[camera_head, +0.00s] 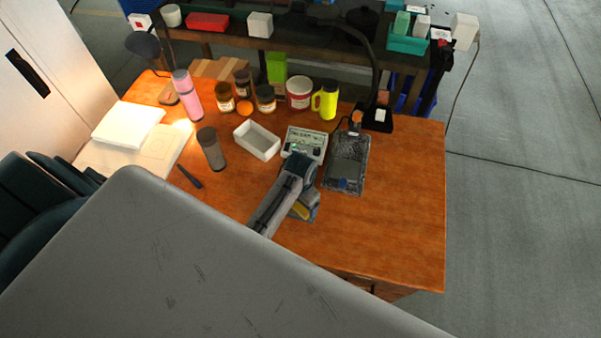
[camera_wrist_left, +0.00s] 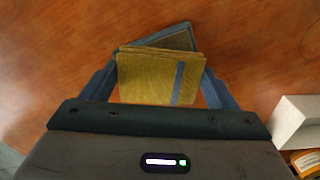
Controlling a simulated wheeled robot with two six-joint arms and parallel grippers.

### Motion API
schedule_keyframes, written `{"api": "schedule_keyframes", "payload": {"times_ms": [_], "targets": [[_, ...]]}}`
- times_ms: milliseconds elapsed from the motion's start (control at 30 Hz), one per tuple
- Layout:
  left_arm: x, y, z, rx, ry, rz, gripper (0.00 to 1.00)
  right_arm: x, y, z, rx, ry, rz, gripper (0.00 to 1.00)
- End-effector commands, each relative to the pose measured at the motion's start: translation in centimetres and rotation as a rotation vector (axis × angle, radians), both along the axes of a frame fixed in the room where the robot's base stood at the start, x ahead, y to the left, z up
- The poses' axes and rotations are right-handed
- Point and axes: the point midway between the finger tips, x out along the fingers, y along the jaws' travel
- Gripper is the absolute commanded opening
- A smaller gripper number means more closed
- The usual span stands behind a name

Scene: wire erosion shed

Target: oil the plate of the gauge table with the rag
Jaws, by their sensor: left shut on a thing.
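My left gripper (camera_head: 305,208) is above the front middle of the wooden table. In the left wrist view its fingers (camera_wrist_left: 160,88) are shut on a folded yellow rag (camera_wrist_left: 158,77) with a blue stripe. A bit of the yellow rag (camera_head: 300,211) shows beside the gripper in the head view. A blue-grey piece with a dark face (camera_wrist_left: 172,37) shows behind the rag; I cannot tell what it is. The gauge table's dark, speckled plate (camera_head: 346,155) lies behind and right of the gripper, apart from it. My right gripper is not in view.
A grey-green instrument (camera_head: 306,143) and a white open box (camera_head: 257,140) stand left of the plate. A dark cup (camera_head: 211,149), a pink bottle (camera_head: 187,94) and several jars stand farther left and back. A lamp (camera_head: 377,116) stands behind the plate. The table's right front is clear.

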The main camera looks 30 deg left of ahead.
Motion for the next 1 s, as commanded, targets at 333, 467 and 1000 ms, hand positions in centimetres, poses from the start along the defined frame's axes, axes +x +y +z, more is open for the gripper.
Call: {"api": "schedule_keyframes", "payload": {"times_ms": [333,467,1000], "targets": [[0.03,-0.01,0.04,0.000,-0.001,0.000,0.63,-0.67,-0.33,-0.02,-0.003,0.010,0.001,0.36],[0.03,-0.01,0.02,0.000,-0.001,0.000,0.63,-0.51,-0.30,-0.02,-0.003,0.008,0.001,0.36],[0.04,0.00,-0.58,0.000,-0.001,0.000,0.63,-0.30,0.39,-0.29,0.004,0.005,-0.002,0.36]]}}
